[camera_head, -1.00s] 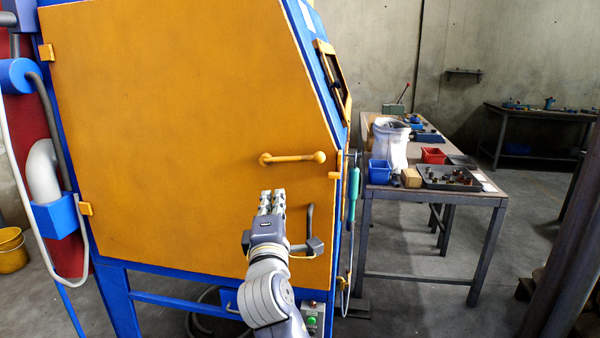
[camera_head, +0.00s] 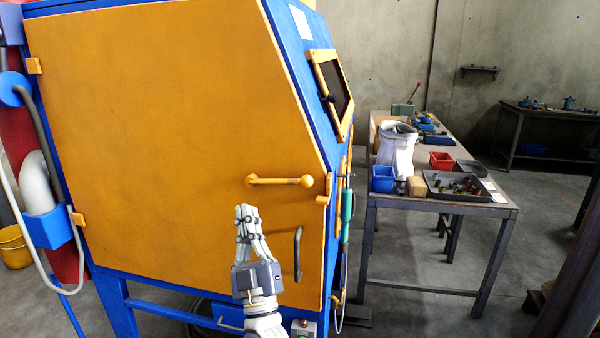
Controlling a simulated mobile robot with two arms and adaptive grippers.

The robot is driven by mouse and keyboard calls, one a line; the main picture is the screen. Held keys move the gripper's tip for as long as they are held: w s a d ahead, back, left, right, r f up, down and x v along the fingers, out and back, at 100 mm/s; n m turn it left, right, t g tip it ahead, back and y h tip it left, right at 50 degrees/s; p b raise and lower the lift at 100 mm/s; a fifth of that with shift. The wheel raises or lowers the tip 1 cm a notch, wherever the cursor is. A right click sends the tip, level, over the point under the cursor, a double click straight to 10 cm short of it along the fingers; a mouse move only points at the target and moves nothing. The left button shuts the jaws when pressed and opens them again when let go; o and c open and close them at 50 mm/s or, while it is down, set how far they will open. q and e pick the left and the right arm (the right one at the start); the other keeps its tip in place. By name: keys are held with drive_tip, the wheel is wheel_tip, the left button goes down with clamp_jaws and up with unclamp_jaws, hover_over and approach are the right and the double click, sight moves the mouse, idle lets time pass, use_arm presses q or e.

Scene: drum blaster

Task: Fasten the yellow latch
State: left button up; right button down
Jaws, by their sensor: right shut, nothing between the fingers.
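The yellow latch (camera_head: 281,181) is a bar on the large yellow door (camera_head: 150,130) of the blue cabinet. It lies level, with its round knob end at the right, close to the door's right edge. A small yellow catch piece (camera_head: 327,187) sits at that edge, just right of the knob, with a gap between them. My right gripper (camera_head: 246,212) is shut and empty, fingers pointing up, in front of the door just below the latch's left end. I cannot tell whether it touches the door. My left gripper is out of view.
A dark grey door handle (camera_head: 298,253) stands upright right of my gripper. A workbench (camera_head: 440,200) with a white sack (camera_head: 397,150), blue bin (camera_head: 383,179), red bin (camera_head: 441,161) and parts tray (camera_head: 458,186) stands to the right. A hose hangs at the left.

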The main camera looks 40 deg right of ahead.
drive_tip(key=s+d+m+g+h, duration=0.4)
drive_tip(key=d+m+h, duration=0.1)
drive_tip(key=m+h, duration=0.3)
wheel_tip(320, 180, up, 9)
drive_tip(key=p, duration=0.4)
hover_over(287, 183)
drive_tip(key=s+a, duration=0.3)
drive_tip(key=shift+g, duration=0.3)
drive_tip(key=shift+w+d+f+p, duration=0.1)
drive_tip(key=shift+d+f, duration=0.15)
drive_tip(key=shift+f, duration=0.5)
drive_tip(key=shift+w+d+f+p, duration=0.15)
drive_tip(key=shift+d+f, duration=0.1)
drive_tip(key=shift+f, duration=0.5)
drive_tip(key=shift+w+d+f+p, duration=0.1)
drive_tip(key=shift+d+f, duration=0.15)
drive_tip(key=shift+f, duration=0.5)
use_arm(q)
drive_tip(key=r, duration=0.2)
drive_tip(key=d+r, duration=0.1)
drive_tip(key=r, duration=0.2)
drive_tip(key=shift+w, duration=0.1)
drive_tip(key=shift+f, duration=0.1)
